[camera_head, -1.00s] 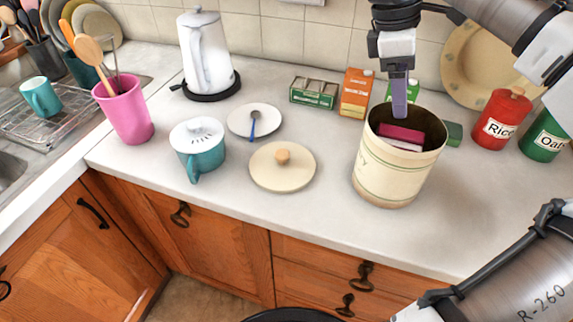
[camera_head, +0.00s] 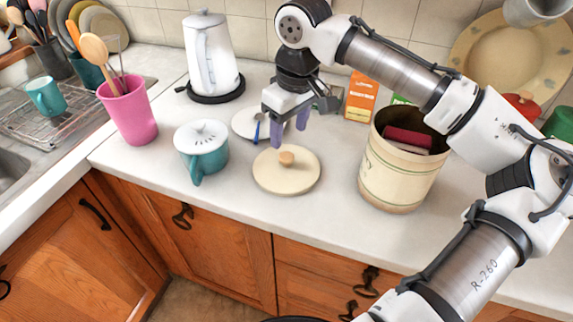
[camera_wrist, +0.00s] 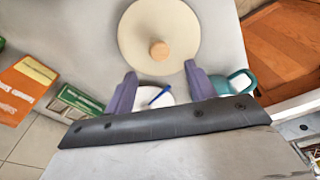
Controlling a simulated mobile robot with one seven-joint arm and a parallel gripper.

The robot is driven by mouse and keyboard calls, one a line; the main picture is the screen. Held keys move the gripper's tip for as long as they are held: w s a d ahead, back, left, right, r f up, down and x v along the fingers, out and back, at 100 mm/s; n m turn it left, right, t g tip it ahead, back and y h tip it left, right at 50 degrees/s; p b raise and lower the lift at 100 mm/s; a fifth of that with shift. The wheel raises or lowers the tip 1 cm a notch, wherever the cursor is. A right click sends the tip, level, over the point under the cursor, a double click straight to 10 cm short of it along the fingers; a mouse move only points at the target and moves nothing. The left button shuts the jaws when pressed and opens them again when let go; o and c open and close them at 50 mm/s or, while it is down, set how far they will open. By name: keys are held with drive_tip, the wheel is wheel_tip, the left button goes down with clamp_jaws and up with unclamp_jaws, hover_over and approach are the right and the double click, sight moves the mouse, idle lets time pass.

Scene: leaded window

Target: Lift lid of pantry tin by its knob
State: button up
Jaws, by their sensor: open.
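The pantry tin (camera_head: 393,180) is a tall cream canister with a green band, standing open on the counter, with a dark red item (camera_head: 407,138) inside. Its round cream lid (camera_head: 287,179) lies flat on the counter to the left of the tin, with a wooden knob (camera_head: 286,158) at its centre. In the wrist view the lid (camera_wrist: 140,35) and knob (camera_wrist: 159,50) show beyond the fingertips. My gripper (camera_head: 289,138) is open and empty, above the back part of the lid. Its purple fingers (camera_wrist: 160,72) are spread, with the knob not between them.
A teal lidded mug (camera_head: 202,158) stands left of the lid. Behind my gripper is a white saucer (camera_head: 243,123) with a blue spoon. An orange carton (camera_head: 361,98) stands at the back. My arm spans above the tin. The counter in front of the lid is clear.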

sight(287, 156)
drive_tip(key=shift+w+a+f+p, duration=0.15)
drive_tip(key=shift+f+p, duration=0.25)
drive_tip(key=shift+f, duration=1.55)
drive_tip(key=shift+w+a+f+p, duration=0.1)
drive_tip(key=shift+f+p, duration=0.25)
drive_tip(key=shift+f, duration=1.6)
drive_tip(key=c, duration=1)
drive_tip(key=shift+r, duration=0.1)
drive_tip(key=shift+c, duration=0.2)
